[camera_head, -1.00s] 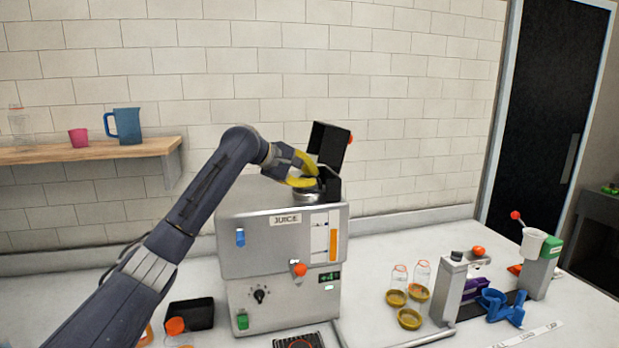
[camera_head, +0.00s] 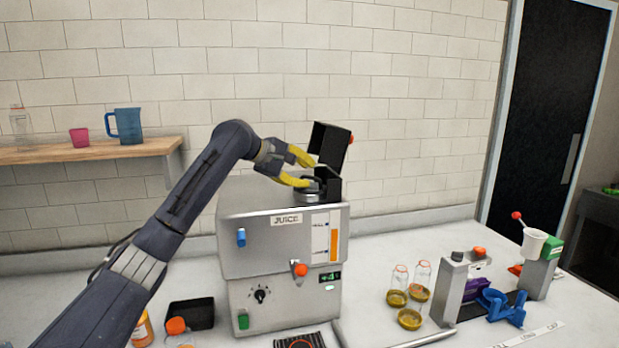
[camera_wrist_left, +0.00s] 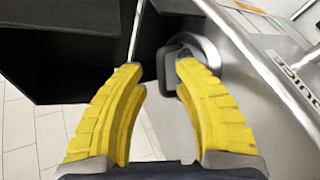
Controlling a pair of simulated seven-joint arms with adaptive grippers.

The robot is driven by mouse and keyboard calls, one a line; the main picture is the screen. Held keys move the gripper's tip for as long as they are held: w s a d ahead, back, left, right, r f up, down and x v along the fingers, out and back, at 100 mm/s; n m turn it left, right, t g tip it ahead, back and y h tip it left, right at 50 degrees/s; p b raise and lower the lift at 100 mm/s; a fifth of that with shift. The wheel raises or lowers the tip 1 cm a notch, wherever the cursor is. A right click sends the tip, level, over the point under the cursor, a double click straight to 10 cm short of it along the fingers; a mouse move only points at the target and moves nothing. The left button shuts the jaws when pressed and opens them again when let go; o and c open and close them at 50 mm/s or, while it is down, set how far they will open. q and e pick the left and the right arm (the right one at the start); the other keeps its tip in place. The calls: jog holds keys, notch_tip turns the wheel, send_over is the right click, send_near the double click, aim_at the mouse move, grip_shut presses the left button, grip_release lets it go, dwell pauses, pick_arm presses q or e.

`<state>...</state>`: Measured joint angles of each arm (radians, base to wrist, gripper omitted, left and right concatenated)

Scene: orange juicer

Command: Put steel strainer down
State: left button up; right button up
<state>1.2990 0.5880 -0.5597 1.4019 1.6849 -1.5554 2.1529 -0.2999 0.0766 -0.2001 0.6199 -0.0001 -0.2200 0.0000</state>
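The juicer (camera_head: 280,235) is a boxy steel machine with a black lid (camera_head: 331,145) standing open on top. A round steel rim (camera_head: 309,197), which looks like the strainer, sits at the machine's top opening below the lid. It also shows in the left wrist view (camera_wrist_left: 207,48), partly behind a finger. My left gripper (camera_head: 311,174) is at this opening with its yellow fingers spread. In the left wrist view the fingers (camera_wrist_left: 160,66) are apart with nothing gripped between them. I cannot tell whether the lower finger touches the rim. My right gripper is out of view.
The open lid stands close beside my left fingertips. Glass bottles (camera_head: 400,278) with yellowish bases and a capping stand (camera_head: 450,285) are on the counter at right. A black bin (camera_head: 190,314) stands left of the juicer. A shelf (camera_head: 90,153) holds a blue jug (camera_head: 127,125).

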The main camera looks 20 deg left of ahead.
pick_arm(q)
jog(key=v, duration=0.9)
jog(key=shift+s, duration=0.3)
jog(key=shift+w+a+r, duration=0.1)
jog(key=shift+a, duration=0.05)
